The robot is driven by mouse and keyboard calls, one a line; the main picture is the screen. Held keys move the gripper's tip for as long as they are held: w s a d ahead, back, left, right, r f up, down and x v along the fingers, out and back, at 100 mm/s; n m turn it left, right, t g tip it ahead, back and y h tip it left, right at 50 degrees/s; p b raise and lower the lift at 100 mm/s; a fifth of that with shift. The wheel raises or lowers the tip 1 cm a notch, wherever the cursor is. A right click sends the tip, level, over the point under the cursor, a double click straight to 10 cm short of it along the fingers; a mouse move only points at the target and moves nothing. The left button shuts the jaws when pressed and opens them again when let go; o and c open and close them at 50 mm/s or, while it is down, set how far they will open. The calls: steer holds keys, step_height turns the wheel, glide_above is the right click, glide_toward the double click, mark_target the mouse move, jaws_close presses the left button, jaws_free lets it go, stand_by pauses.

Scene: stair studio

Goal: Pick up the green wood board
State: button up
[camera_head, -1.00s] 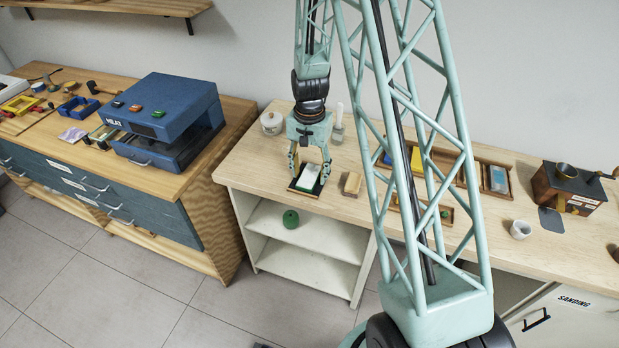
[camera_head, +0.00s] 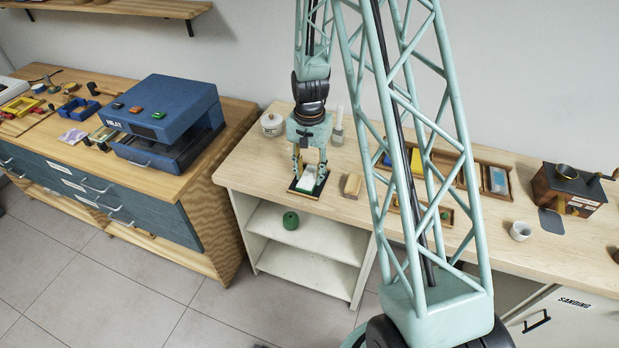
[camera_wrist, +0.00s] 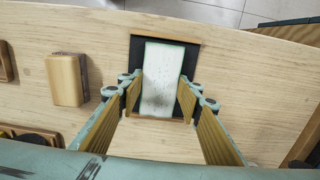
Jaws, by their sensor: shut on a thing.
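The green wood board (camera_head: 307,177) has a pale, whitish top face and a thin green edge. It lies on a dark flat base near the front edge of the pale bench. The board also shows in the wrist view (camera_wrist: 162,75), between my two fingers. My gripper (camera_head: 308,173) points down over the board and is shut on its two long sides; it also shows in the wrist view (camera_wrist: 160,88). The board appears still down at the base, and I see no clear gap beneath it.
The dark base (camera_wrist: 137,60) has wooden strips at its ends. A wooden block (camera_head: 352,185) stands just to the right in the head view. A lidded jar (camera_head: 272,124) and a bottle (camera_head: 337,130) stand behind. A blue heat press (camera_head: 165,115) is on the left bench.

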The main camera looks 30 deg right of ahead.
mark_target(309, 177)
steer(key=shift+r, duration=0.15)
steer(key=shift+r, duration=1.55)
steer(key=s+a+r+b, duration=0.1)
steer(key=s+a, duration=0.8)
steer(key=s, duration=0.4)
steer(key=shift+a+r+b, duration=0.25)
steer(key=shift+r+b, duration=0.05)
steer(key=shift+b, duration=0.05)
